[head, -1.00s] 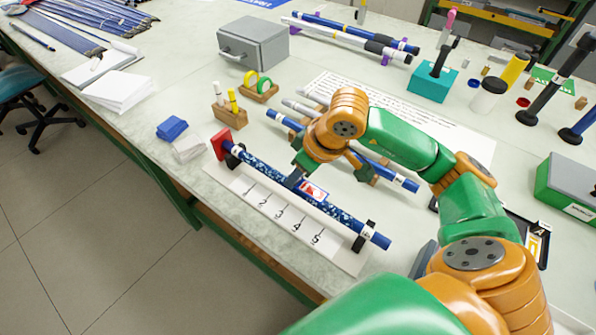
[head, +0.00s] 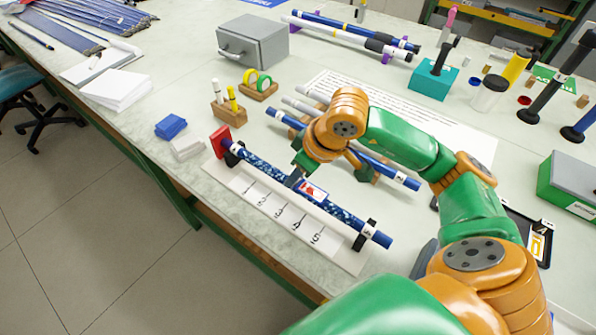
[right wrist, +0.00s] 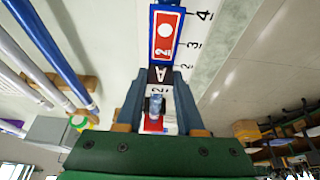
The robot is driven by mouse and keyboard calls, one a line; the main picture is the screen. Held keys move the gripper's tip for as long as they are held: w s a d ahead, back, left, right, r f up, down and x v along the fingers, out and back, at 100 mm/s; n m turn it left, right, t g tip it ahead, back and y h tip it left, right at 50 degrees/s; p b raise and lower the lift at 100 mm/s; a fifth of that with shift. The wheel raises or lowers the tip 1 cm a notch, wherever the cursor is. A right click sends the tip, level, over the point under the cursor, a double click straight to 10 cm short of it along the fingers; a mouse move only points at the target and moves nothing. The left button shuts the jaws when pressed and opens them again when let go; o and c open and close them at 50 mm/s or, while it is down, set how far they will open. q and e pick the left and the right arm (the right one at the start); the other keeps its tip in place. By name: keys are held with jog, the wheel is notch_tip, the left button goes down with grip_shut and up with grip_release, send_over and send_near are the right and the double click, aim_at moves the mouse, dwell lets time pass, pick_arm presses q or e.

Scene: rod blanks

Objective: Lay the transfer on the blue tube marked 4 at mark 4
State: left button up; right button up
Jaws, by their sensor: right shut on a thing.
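A blue tube with a speckled pattern (head: 262,172) rests in black holders on a white board (head: 225,177) numbered along its front edge. A small tag (head: 367,231) sits near its right end, too small to read. My right gripper (head: 298,180) is shut on the transfer (head: 314,191), a card with a red panel and white spot. The transfer lies over the tube, roughly level with marks 3 to 4; I cannot tell whether it touches. In the right wrist view the transfer (right wrist: 165,34) extends beyond the fingertips (right wrist: 157,78), beside marks 3 and 4. My left gripper is not in view.
A red block (head: 220,141) stands at the board's left end. More tubes (head: 398,176) lie on a rack behind my right gripper. A wooden pen block (head: 229,114), blue pad (head: 171,128) and grey box (head: 253,42) stand farther back. The table's front edge is close to the board.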

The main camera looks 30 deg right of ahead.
jog(key=shift+f+b, duration=0.25)
jog(key=shift+b, duration=0.25)
dwell(0.9)
dwell(0.4)
notch_tip(320, 180, up, 7)
jog(key=p, duration=0.5)
dwell(0.6)
